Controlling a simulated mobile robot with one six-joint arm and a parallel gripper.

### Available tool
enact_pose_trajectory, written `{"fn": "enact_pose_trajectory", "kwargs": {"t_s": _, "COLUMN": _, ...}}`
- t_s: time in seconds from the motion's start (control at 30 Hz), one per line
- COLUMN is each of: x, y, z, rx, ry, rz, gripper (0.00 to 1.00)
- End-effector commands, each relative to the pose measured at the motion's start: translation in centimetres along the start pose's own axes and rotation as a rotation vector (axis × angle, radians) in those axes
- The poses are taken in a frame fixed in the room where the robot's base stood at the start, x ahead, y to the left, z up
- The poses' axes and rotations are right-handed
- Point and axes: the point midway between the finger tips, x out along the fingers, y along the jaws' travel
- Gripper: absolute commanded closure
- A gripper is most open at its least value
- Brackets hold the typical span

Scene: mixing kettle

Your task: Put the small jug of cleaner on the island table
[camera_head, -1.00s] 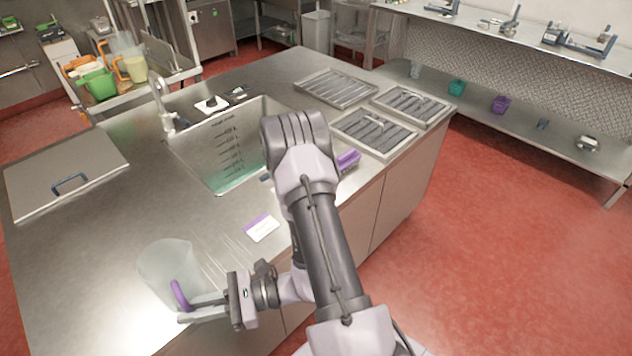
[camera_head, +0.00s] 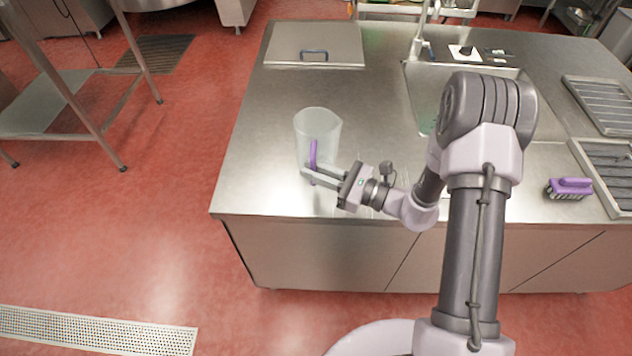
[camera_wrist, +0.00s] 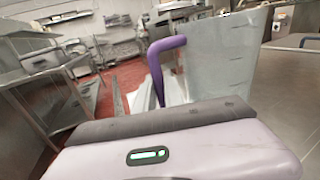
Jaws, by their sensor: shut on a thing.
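A clear jug (camera_head: 318,132) with a purple handle stands upright at the left front part of the steel island table (camera_head: 262,155), or just above it; I cannot tell whether its base touches. My gripper (camera_head: 309,173) comes from the right and is shut on the purple handle. In the wrist view the jug (camera_wrist: 215,60) fills the upper right, and its purple handle (camera_wrist: 160,62) rises in front of the gripper body. The fingertips are mostly hidden in that view.
A sink (camera_head: 425,98) and a lid with a blue handle (camera_head: 315,50) are farther back on the table. A purple brush (camera_head: 568,188) and slatted trays (camera_head: 605,160) lie at the right. The table's left front area is clear around the jug. A floor drain (camera_head: 95,330) is at lower left.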

Motion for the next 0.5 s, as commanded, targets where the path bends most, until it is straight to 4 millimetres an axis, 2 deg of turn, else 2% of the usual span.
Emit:
{"fn": "enact_pose_trajectory", "kwargs": {"t_s": 0.1, "x": 0.0, "y": 0.1, "z": -2.7, "rx": 0.003, "ry": 0.001, "rz": 0.0, "gripper": 1.0}}
{"fn": "enact_pose_trajectory", "kwargs": {"t_s": 0.17, "x": -0.1, "y": 0.1, "z": -3.5, "rx": 0.001, "ry": 0.001, "rz": 0.0, "gripper": 1.0}}
{"fn": "enact_pose_trajectory", "kwargs": {"t_s": 0.47, "x": -0.1, "y": 0.1, "z": -3.5, "rx": 0.0, "ry": 0.001, "rz": -0.001, "gripper": 1.0}}
{"fn": "enact_pose_trajectory", "kwargs": {"t_s": 0.5, "x": -0.1, "y": 0.1, "z": -3.5, "rx": 0.001, "ry": 0.001, "rz": 0.0, "gripper": 0.81}}
